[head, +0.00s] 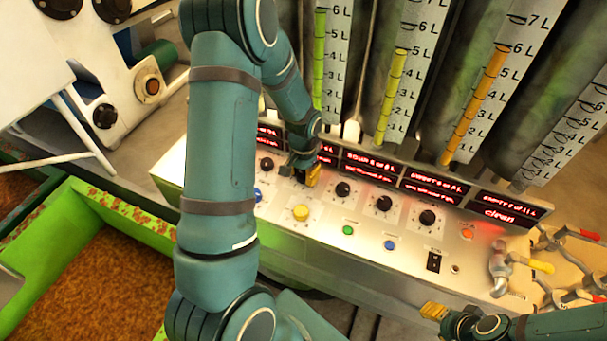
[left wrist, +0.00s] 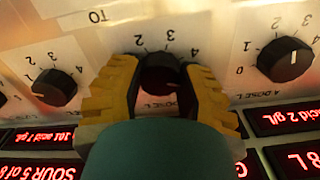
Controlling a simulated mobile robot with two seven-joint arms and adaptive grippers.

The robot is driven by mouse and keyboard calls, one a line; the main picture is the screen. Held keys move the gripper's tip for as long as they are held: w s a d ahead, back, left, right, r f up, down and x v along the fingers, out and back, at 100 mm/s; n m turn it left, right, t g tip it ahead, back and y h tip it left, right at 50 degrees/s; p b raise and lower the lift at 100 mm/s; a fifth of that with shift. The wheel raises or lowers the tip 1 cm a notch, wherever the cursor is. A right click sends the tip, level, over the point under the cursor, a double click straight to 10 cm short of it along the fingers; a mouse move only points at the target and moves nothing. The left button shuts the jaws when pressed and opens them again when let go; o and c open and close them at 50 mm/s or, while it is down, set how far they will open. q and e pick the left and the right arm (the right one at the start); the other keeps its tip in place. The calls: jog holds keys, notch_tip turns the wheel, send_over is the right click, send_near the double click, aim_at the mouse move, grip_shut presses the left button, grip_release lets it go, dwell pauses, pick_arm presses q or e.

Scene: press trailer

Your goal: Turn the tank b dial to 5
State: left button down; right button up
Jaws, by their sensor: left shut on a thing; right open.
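A row of black dials crosses the sloped panel (head: 318,215) in the head view. My left gripper (head: 308,178) is at the panel, pointing down at the second visible position from the left. In the left wrist view its yellow fingers (left wrist: 160,95) are shut on a black dial (left wrist: 160,78), one on each side. Numbers 2, 3 and 4 show around that dial; its pointer is hard to read. I cannot read a tank b label. My right gripper (head: 436,311) is open and empty, in front of the panel at lower right.
Neighbouring dials sit close on both sides, one at right (left wrist: 290,60) and one at left (left wrist: 55,88). Red displays (head: 370,162) run behind the dials, with graduated tubes (head: 392,90) beyond. A yellow button (head: 301,213) is in front. Taps (head: 500,265) stand at the right end.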

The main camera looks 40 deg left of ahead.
aim_at(304, 174)
pick_arm(q)
jog(key=c, duration=1.7)
grip_release()
jog(key=shift+s+f+m, duration=0.1)
jog(key=shift+s+m, duration=0.05)
jog(key=shift+m, duration=0.45)
grip_shut()
jog(key=o, duration=1.2)
grip_release()
jog(key=shift+o, duration=0.2)
notch_tip(304, 174, up, 12)
